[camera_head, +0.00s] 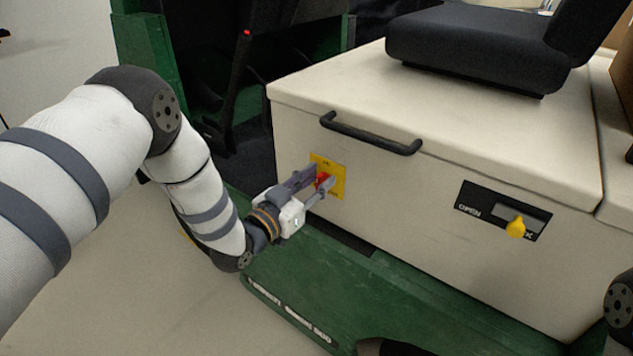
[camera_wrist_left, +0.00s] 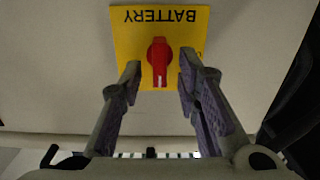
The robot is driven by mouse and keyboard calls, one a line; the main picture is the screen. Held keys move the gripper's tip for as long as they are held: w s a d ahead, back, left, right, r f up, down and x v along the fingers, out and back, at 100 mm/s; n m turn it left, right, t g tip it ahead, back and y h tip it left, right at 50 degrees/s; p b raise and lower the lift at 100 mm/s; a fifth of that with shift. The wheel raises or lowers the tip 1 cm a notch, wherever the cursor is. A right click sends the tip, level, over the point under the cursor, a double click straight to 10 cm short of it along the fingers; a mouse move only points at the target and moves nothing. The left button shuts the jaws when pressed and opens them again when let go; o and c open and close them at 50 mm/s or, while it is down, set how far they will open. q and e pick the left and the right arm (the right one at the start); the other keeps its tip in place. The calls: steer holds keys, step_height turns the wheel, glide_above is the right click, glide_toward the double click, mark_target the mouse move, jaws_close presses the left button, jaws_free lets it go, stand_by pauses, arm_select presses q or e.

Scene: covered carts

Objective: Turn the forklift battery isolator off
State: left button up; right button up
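The battery isolator is a red knob (camera_head: 321,180) on a yellow plate (camera_head: 340,168) on the forklift's cream side panel. In the left wrist view the red knob (camera_wrist_left: 160,60) points down the picture, on the yellow plate (camera_wrist_left: 128,48) marked BATTERY, which appears upside down. My left gripper (camera_head: 323,178) is open at the plate. In the left wrist view its fingers (camera_wrist_left: 160,76) stand apart, one on each side of the knob's lower end, with gaps visible; I cannot tell how deep they reach. My right gripper is not in view.
A black handle (camera_head: 370,135) sticks out above the plate. A black seat (camera_head: 480,50) is on top. The green chassis (camera_head: 310,285) juts out below my left gripper. Open floor lies at the lower left.

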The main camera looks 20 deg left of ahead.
arm_select(q)
jaws_close()
steer(key=shift+n, duration=0.3)
steer(key=n+b, duration=0.1)
steer(key=n, duration=0.4)
steer(key=f+n, duration=0.1)
steer(key=n, duration=0.5)
steer(key=a+n+b, duration=0.1)
steer(key=n, duration=0.5)
steer(key=shift+w+f+b, duration=0.15)
steer(key=shift+f+b, duration=0.1)
steer(key=shift+b, duration=0.05)
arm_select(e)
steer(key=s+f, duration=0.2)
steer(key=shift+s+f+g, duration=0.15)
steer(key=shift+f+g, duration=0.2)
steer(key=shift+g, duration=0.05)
arm_select(q)
steer(key=shift+n, duration=0.3)
jaws_free()
steer(key=shift+r, duration=0.1)
